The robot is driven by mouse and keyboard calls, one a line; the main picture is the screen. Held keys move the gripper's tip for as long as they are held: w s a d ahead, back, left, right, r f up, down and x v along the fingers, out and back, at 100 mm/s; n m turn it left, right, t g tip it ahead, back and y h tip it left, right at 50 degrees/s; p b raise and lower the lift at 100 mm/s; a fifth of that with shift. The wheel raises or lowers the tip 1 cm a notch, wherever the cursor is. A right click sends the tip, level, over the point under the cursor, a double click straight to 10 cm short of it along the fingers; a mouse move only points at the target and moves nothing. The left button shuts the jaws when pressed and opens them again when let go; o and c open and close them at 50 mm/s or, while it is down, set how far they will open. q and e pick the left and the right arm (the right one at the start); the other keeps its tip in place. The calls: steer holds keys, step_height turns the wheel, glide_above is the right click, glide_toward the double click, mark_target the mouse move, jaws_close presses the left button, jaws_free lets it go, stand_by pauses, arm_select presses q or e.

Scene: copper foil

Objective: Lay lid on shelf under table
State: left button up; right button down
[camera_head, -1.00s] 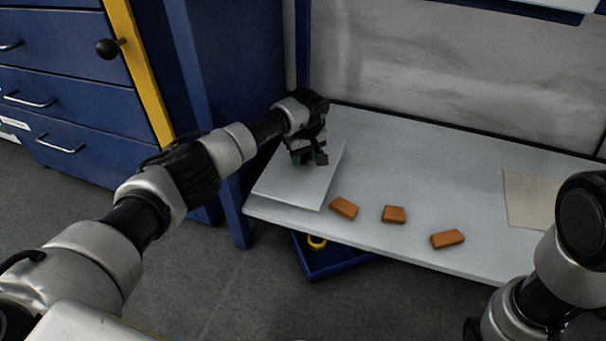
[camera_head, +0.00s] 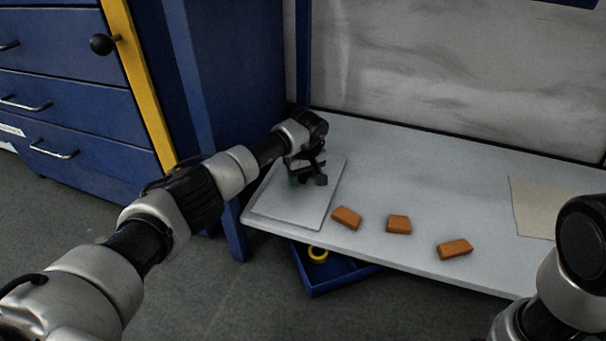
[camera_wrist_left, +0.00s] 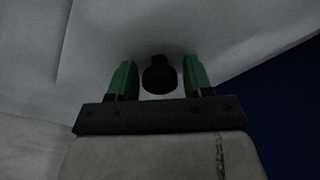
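The lid (camera_head: 290,214) is a flat pale grey plate with a black knob (camera_wrist_left: 158,76). It lies flat at the left end of the white shelf board (camera_head: 410,170) and seems to rest on it. My left gripper (camera_head: 307,179) is over the lid. In the left wrist view its two green-padded fingers (camera_wrist_left: 160,80) stand on either side of the knob, with a gap on both sides, so it is open. The lid's far part is hidden behind my left gripper in the head view. My right arm shows at the lower right, but its gripper is out of view.
Several orange-brown blocks, one of them nearest the lid (camera_head: 346,217), lie on the shelf. A tan sheet (camera_head: 535,208) lies at right. A blue bin (camera_head: 325,284) with a yellow ring (camera_head: 317,254) is below the front edge. A blue post (camera_head: 232,235) stands at the left end.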

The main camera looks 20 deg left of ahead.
arm_select(q)
steer(key=shift+o, duration=0.6)
steer(key=shift+r, duration=0.1)
